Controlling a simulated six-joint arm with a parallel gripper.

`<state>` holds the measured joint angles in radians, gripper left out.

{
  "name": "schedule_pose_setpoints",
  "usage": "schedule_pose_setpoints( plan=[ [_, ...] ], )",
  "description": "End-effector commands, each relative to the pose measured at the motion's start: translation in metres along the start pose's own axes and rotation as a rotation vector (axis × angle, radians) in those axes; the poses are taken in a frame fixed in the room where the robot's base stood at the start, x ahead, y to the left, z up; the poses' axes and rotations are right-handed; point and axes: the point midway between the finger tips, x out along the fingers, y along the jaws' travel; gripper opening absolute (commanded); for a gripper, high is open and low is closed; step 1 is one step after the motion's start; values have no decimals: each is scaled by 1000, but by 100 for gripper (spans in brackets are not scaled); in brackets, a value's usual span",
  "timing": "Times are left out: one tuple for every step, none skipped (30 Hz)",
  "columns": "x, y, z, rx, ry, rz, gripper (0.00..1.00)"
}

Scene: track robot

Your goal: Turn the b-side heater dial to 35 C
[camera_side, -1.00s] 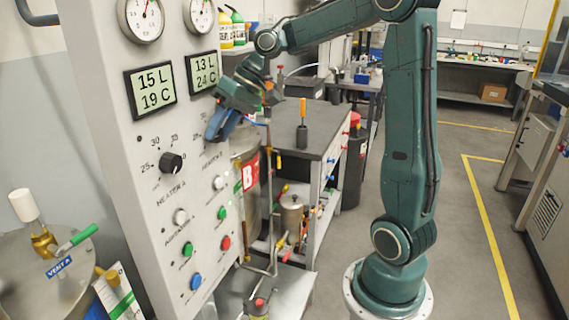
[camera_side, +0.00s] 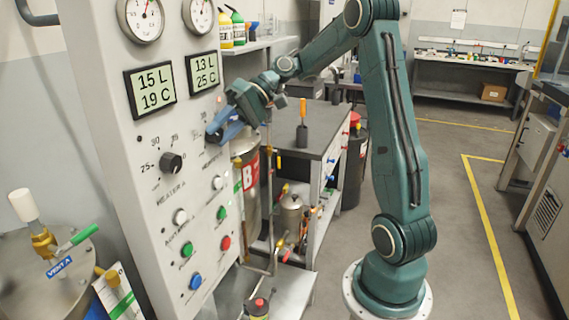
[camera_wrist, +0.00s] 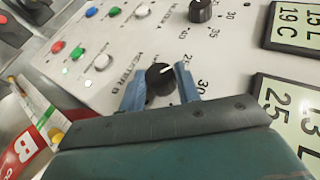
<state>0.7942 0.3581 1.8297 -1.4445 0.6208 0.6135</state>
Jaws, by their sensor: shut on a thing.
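The b-side heater dial (camera_wrist: 160,79) is a black knob with a white pointer mark on the grey panel. In the wrist view it sits between the two blue fingers of my gripper (camera_wrist: 160,88), which is shut on it. The numbers 25 and 30 show near it. In the side view my gripper (camera_side: 222,132) is at the panel below the right display and hides the dial. The right display (camera_side: 204,73) reads 13 L and 25 C.
The a-side heater dial (camera_side: 171,162) is left of my gripper, under a display (camera_side: 151,90) reading 15 L and 19 C. Several coloured buttons (camera_side: 188,250) are lower on the panel. Two gauges (camera_side: 141,18) are above. A bench (camera_side: 322,146) stands behind.

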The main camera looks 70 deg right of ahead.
Motion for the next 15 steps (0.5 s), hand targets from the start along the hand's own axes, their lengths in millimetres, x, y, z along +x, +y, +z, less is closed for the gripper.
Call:
schedule_pose_setpoints(
  plan=[
    [-1,0,-1,2,6,-3,10],
    [-1,0,-1,2,6,-5,10],
    [-1,0,-1,2,6,-5,10],
    [-1,0,-1,2,6,-6,10],
    [-1,0,-2,2,6,-6,10],
    [-1,0,-2,2,6,-5,10],
    [-1,0,-2,2,6,-5,10],
    [-1,0,-2,2,6,-5,10],
    [-1,0,-2,2,6,-5,10],
    [-1,0,-2,2,6,-5,10],
    [-1,0,-2,2,6,-5,10],
    [-1,0,-2,2,6,-5,39],
    [-1,0,-2,2,6,-4,44],
    [-1,0,-1,2,5,-4,50],
    [0,0,-1,2,5,-4,54]
  ],
)
